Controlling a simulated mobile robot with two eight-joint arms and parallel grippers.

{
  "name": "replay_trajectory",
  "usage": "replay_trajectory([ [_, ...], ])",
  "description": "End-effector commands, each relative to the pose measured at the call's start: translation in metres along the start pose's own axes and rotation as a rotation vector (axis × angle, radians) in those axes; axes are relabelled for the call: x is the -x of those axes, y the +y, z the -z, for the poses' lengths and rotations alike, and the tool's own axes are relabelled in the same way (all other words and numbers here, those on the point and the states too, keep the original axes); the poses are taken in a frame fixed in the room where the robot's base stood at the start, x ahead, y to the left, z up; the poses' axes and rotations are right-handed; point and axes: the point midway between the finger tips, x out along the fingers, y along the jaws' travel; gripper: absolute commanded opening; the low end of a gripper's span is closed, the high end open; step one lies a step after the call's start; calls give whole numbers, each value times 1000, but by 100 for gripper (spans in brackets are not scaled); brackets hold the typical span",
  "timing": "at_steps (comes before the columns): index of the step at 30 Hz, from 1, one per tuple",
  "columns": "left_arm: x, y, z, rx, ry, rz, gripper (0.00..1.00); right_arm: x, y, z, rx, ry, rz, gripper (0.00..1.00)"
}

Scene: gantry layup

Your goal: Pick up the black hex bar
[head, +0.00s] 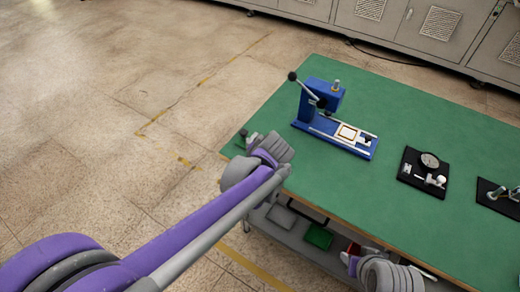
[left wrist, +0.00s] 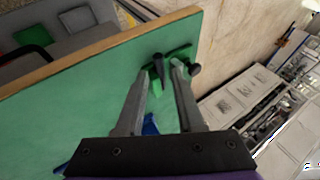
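A small green holder (left wrist: 180,52) with dark, bar-like parts is near the table's end edge in the left wrist view. It also shows at the left table corner in the head view (head: 243,137), small and partly covered by my arm. I cannot tell which dark part is the black hex bar. My left gripper (left wrist: 166,72) is open, its two fingers apart and the tips in front of the holder. The fingertips partly hide the holder, and contact cannot be told. My right arm shows at the bottom of the head view, but its fingers do not.
The green table (head: 280,185) carries a blue lever press (head: 318,108), a black plate with a dial gauge (head: 428,160) and another fixture (head: 502,197) at the right. A green bin (head: 318,236) sits on the lower shelf. Grey cabinets (head: 430,38) stand behind.

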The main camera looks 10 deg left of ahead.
Motion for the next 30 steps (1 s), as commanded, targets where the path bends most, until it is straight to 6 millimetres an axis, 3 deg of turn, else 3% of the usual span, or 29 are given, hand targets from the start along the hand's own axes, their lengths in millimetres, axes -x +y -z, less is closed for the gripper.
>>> replay_trajectory([
  [7, -21, 0, 1, 1, -1, 0, 37, -2, 0, -1, 0, -1, 0, 45],
  [15, -59, 2, 4, 1, -1, 0, 37, -4, 0, -3, 0, -2, 0, 45],
  [24, -64, 2, 4, 0, 0, -1, 37, -4, 0, -3, 0, -2, 0, 45],
  [30, -64, 2, 4, 1, 0, -1, 2, -4, 0, -3, 0, -2, 0, 45],
])
